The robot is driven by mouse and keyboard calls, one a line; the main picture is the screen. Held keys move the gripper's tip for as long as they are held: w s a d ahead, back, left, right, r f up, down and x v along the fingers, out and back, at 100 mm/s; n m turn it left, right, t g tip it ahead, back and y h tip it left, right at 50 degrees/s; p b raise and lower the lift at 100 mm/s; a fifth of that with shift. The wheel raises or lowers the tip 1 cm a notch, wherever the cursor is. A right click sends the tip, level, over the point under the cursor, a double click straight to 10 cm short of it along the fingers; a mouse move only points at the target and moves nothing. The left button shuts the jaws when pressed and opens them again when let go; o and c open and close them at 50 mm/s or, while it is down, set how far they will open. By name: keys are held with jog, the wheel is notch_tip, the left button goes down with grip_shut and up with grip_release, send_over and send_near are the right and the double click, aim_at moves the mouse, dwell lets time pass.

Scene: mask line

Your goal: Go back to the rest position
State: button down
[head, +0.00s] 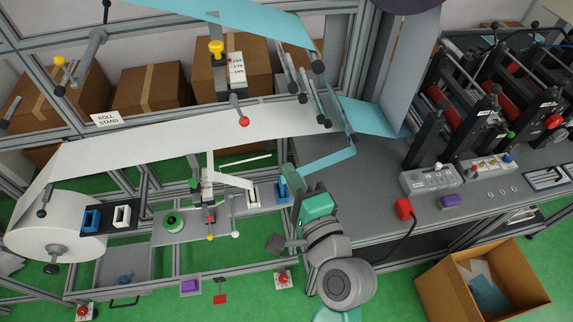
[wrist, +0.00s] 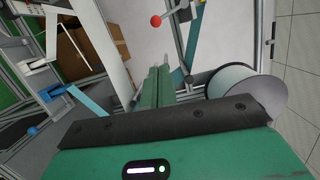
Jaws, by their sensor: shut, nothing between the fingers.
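My gripper (head: 289,172) is in the middle of the head view, in front of the grey worktop's left end, with its green body below the fingertips. In the wrist view its two green fingers (wrist: 160,75) lie side by side, shut and empty. They point towards a pale sheet and a roll, and I see no contact with anything. My grey arm runs down from the gripper to the lower middle of the head view.
A white web (head: 185,135) runs from the large roll (head: 58,226) towards the worktop (head: 385,200). A blue clamp (head: 283,190) stands close beside my gripper. A red holder (head: 404,208) and control boxes (head: 432,180) are to the right. An open carton (head: 430,285) stands lower right.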

dwell(0.4)
notch_tip(320, 180, up, 17)
jog(key=n+t+h+p, duration=0.2)
jog(key=n+p, duration=0.2)
jog(key=n, duration=0.2)
jog(key=s+r+n+t+h+p, duration=0.1)
jog(key=s+r, duration=0.3)
jog(key=r, duration=0.5)
jog(key=s+d+r+n+t+h+p, duration=0.1)
jog(key=s+r+n+t+h+p, duration=0.1)
jog(key=r, duration=0.7)
jog(key=s+d+r+n+t+h+p, duration=0.1)
jog(key=s+r+n+t+h+p, duration=0.1)
jog(key=s+r, duration=0.4)
notch_tip(320, 180, up, 3)
jog(key=shift+s+r+n+t+h, duration=0.15)
jog(key=shift+s+n+t+h, duration=0.15)
jog(key=shift+n+t+h, duration=0.55)
jog(key=shift+n+y, duration=0.25)
